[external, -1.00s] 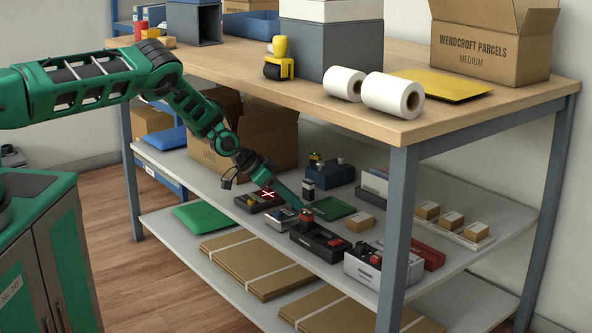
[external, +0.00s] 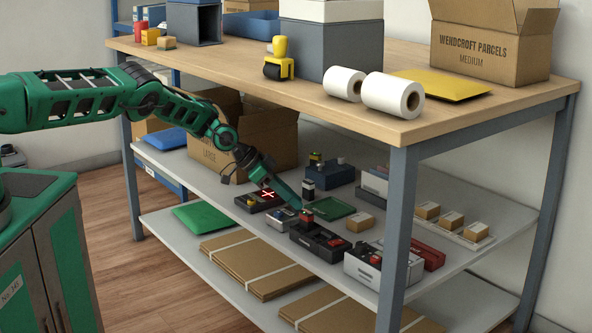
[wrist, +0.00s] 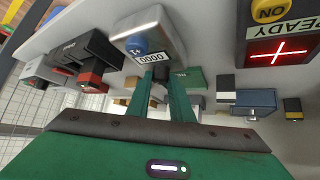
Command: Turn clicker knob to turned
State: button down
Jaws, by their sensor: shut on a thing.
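The clicker (wrist: 172,30) is a small grey box with a blue "+1" button (wrist: 136,46) and a counter window (wrist: 150,57) reading 0000. In the external view the clicker (external: 279,222) stands on the middle shelf. My gripper (external: 299,208) reaches down to it from the upper left. In the wrist view the two green fingers of my gripper (wrist: 163,78) end close together at the clicker's side, beside the counter window. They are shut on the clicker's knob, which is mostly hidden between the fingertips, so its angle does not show.
A black box with red parts (external: 320,241) stands close in front. A box with a lit red cross (external: 258,201) is at left. A green flat piece (external: 332,208) lies behind, and small cartons (external: 360,222) stand to the right. The wooden tabletop (external: 330,110) overhangs the shelf.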

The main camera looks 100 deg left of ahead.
jog(key=shift+s+f, duration=0.1)
jog(key=shift+f, duration=0.05)
jog(key=c, duration=1.8)
grip_release()
jog(key=shift+c, duration=0.2)
jog(key=v, duration=1)
jog(key=shift+s+r, duration=0.25)
jog(key=shift+s, duration=0.05)
jog(key=shift+o, duration=0.2)
